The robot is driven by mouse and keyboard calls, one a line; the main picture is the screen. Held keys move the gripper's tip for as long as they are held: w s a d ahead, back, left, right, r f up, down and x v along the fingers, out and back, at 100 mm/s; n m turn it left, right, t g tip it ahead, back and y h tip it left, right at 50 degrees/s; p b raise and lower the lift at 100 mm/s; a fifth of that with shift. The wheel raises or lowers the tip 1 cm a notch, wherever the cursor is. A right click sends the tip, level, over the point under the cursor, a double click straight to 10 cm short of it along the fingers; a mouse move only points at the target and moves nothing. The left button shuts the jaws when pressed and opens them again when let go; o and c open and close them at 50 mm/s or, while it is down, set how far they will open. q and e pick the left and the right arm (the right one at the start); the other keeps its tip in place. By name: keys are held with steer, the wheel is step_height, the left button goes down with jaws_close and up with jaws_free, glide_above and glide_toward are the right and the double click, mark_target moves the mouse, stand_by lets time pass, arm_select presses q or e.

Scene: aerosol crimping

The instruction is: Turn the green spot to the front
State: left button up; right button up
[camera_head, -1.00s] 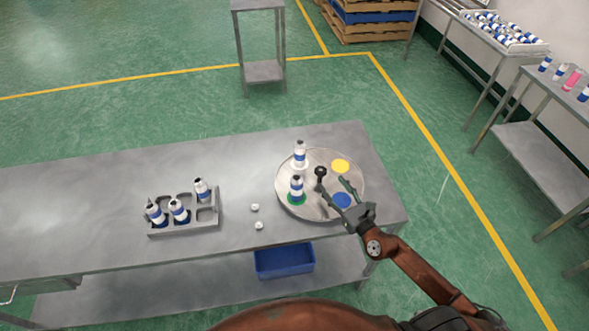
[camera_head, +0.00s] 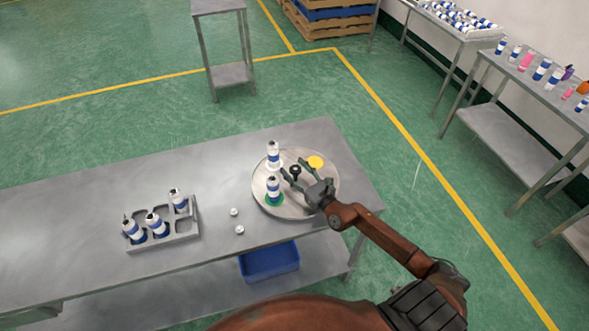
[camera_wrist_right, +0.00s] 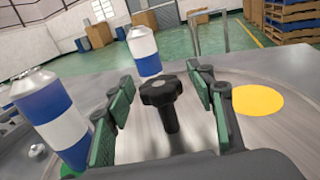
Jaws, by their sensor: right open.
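The round metal turntable (camera_head: 292,213) lies on the right part of the table. Its green spot (camera_head: 274,202) is at the front left, mostly under a blue-and-white can (camera_head: 273,188). A second can (camera_head: 273,155) stands upright at the back left. The yellow spot (camera_head: 316,162) is at the back right and shows in the wrist view (camera_wrist_right: 258,101). My right gripper (camera_head: 293,167) is open, its fingers on either side of the black centre knob (camera_wrist_right: 160,92). I cannot tell whether they touch it. No blue spot shows. My left gripper is out of view.
A grey rack (camera_head: 160,238) with several cans stands left on the table. Two small white caps (camera_head: 239,230) lie between rack and turntable. A blue bin (camera_head: 270,262) is on the shelf below. The back left of the tabletop is clear.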

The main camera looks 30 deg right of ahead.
jaws_close()
stand_by(0.6)
